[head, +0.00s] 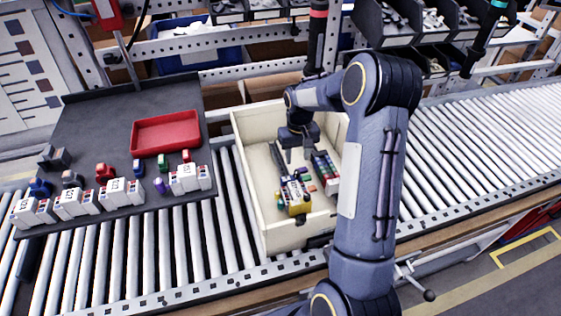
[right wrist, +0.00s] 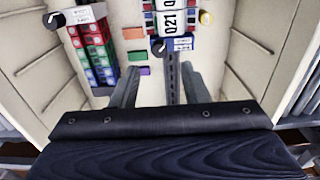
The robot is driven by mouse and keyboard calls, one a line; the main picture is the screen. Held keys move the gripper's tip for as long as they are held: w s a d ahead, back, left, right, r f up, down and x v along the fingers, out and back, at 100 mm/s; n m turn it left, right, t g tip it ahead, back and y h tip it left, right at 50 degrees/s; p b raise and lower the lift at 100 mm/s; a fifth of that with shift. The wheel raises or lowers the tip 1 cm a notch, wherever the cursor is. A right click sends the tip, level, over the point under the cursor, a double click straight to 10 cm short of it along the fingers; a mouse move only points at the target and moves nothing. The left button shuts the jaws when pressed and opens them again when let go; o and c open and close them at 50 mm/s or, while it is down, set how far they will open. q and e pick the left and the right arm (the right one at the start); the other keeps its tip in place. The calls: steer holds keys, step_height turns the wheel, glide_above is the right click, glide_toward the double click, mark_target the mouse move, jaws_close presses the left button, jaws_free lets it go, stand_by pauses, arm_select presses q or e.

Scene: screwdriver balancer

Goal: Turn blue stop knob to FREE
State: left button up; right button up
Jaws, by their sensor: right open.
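I cannot make out a blue stop knob or a FREE mark in either view. My right gripper (head: 295,157) is inside the cream crate, low over its contents. In the right wrist view its two fingers (right wrist: 158,88) stand apart with nothing between their tips. A dark slotted rail (right wrist: 173,75) shows beneath and between them. A white module marked Q21 (right wrist: 172,22) with a blue part (right wrist: 158,45) sits on that rail line. A red and black screwdriver (head: 317,25) hangs at the back, and a teal and black one (head: 494,15) hangs at the right. My left gripper is out of view.
The crate (head: 243,140) stands on a roller conveyor (head: 480,140). It holds a row of coloured terminal blocks (right wrist: 92,50). A dark board (head: 90,120) at left carries a red tray (head: 166,134) and several modules. Rollers right of my arm are clear.

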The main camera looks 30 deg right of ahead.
mark_target(297, 171)
step_height(297, 171, down, 6)
steer(key=shift+s+f+p, duration=0.1)
steer(key=shift+f+p, duration=0.15)
steer(key=shift+p, duration=0.4)
jaws_close()
